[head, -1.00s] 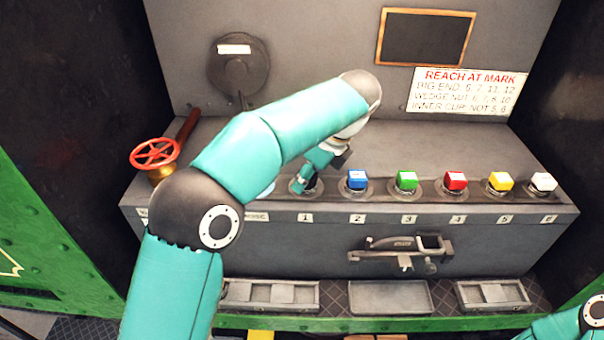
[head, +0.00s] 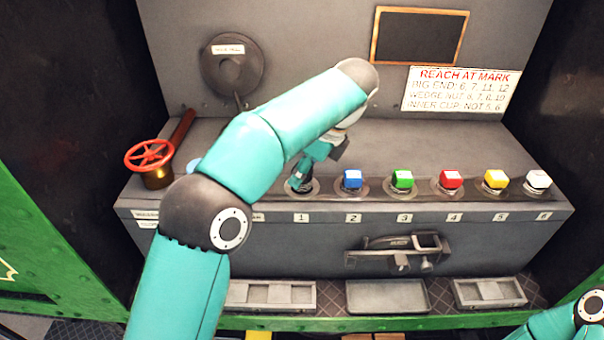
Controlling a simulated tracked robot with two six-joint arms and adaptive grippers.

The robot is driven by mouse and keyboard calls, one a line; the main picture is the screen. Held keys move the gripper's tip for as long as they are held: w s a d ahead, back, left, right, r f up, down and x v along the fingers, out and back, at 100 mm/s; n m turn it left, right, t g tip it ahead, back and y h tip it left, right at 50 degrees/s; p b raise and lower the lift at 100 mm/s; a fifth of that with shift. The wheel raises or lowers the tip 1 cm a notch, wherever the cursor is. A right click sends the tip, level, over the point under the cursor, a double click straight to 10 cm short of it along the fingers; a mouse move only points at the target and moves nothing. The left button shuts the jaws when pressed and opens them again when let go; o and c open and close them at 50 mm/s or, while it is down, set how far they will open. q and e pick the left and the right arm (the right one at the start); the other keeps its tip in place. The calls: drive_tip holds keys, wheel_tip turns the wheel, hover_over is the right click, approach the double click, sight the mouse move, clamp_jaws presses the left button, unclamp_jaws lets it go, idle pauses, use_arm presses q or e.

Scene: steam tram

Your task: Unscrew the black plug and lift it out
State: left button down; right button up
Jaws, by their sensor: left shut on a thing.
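A row of plugs with coloured square heads runs along the grey ledge. The black plug stands at the row's left end, in the round seat (head: 301,188) above label 1, and is mostly hidden by my gripper. My left gripper (head: 301,180) points down at this seat and is shut on the black plug. I cannot tell how far the plug is out of its seat. My right gripper is not in view; only part of my right arm shows at the bottom right.
Blue (head: 352,179), green (head: 402,179), red (head: 451,179), yellow (head: 495,179) and white (head: 538,179) plugs stand to the right. A red handwheel (head: 149,156) is at the left. Shallow trays (head: 387,297) lie below the ledge. A sign (head: 460,90) hangs behind.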

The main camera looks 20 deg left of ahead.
use_arm(q)
drive_tip(key=shift+r, duration=3.15)
